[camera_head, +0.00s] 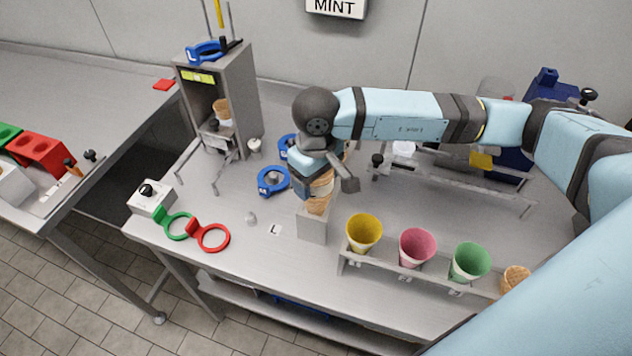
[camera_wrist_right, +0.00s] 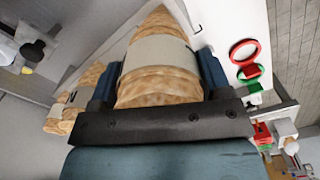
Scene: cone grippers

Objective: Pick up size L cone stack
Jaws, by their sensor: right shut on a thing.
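My right gripper (camera_head: 318,186) is over the middle of the table, shut on a tan waffle cone stack (camera_head: 319,201) with a pale band. The stack is just above or in a small grey block holder (camera_head: 313,228); I cannot tell if it touches. A white tag marked L (camera_head: 274,229) lies on the table left of the holder. In the right wrist view the cone stack (camera_wrist_right: 160,65) sits between the two dark blue fingers. Another cone (camera_wrist_right: 75,105) shows beside it at the left. My left gripper is not in view.
A rack holds yellow (camera_head: 363,232), pink (camera_head: 417,246) and green (camera_head: 469,261) cups and a waffle cone (camera_head: 515,279) at right. Blue (camera_head: 273,181), green (camera_head: 175,224) and red (camera_head: 208,237) rings lie at left. A grey dispenser box (camera_head: 243,95) stands behind.

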